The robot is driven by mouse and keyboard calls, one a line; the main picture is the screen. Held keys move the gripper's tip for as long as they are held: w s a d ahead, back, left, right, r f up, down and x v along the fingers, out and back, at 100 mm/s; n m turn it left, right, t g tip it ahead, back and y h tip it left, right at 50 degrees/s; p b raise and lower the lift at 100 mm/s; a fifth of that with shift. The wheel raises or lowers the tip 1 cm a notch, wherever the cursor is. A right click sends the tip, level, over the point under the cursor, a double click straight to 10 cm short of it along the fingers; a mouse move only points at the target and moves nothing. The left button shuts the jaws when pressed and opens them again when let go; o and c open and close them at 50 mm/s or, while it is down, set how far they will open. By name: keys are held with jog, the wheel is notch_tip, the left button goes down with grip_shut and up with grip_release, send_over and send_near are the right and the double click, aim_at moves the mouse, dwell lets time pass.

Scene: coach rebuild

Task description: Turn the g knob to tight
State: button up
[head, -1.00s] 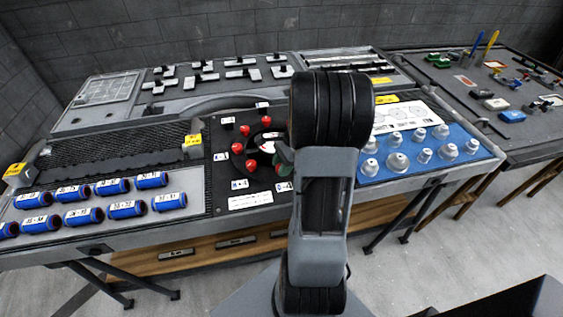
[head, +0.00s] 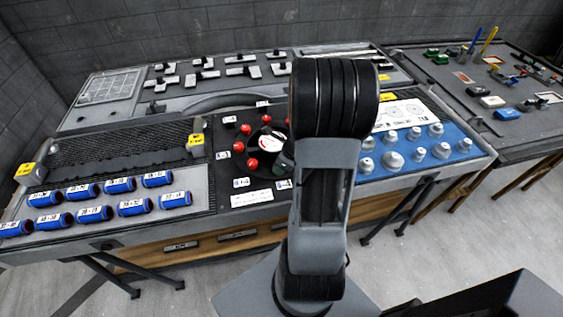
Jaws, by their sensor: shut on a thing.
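Several red knobs (head: 251,163) stand in a ring around a round dark dial (head: 266,140) on a black panel (head: 225,187). Small white labels sit beside them, too small to read, so I cannot tell which knob is g. My arm stands in front of the panel's right part and hides some of the ring. Only a dark part of my gripper (head: 284,158) shows at the arm's left edge, at the right side of the ring. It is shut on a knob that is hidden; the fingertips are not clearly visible.
Blue labelled cylinders (head: 134,207) lie in rows at left. A blue panel with grey knobs (head: 392,160) is right of my arm. Grey switches (head: 242,71) stand behind. A second table (head: 520,125) with small parts is at far right. The floor in front is clear.

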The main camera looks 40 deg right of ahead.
jog(key=shift+m, duration=0.6)
jog(key=shift+m+h+p, duration=0.3)
jog(key=shift+p, duration=0.05)
jog(key=o, duration=0.9)
jog(key=p+v, duration=0.3)
jog(key=v, duration=1)
jog(key=shift+s+r, duration=0.3)
jog(key=shift+s, duration=0.05)
